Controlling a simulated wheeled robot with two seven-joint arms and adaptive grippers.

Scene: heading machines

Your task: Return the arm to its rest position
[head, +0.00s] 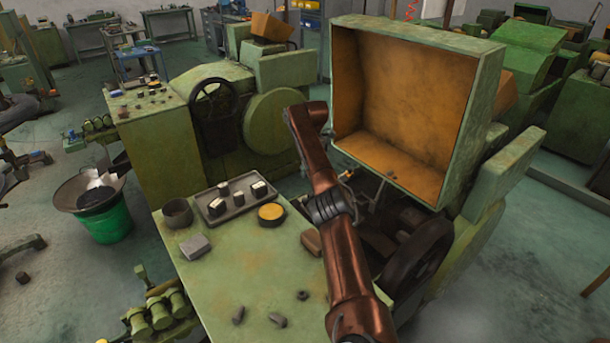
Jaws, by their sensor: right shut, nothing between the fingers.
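My right arm (352,265), copper-brown, rises from the bottom edge past the right side of the green worktable (235,302). It reaches up in front of the open machine. My right gripper (329,134) is small and dark at the far end of this arm, by the left edge of the open machine hood (420,105). Its fingers are hard to make out; it appears shut and empty. My left gripper and arm are not in view.
The worktable holds a tray (238,211), a cup (178,212), a yellow-topped round tin (271,214), a grey block (195,247) and small loose parts. A dark handwheel (418,262) stands close right of my arm. A green bucket (104,222) stands on the floor at left.

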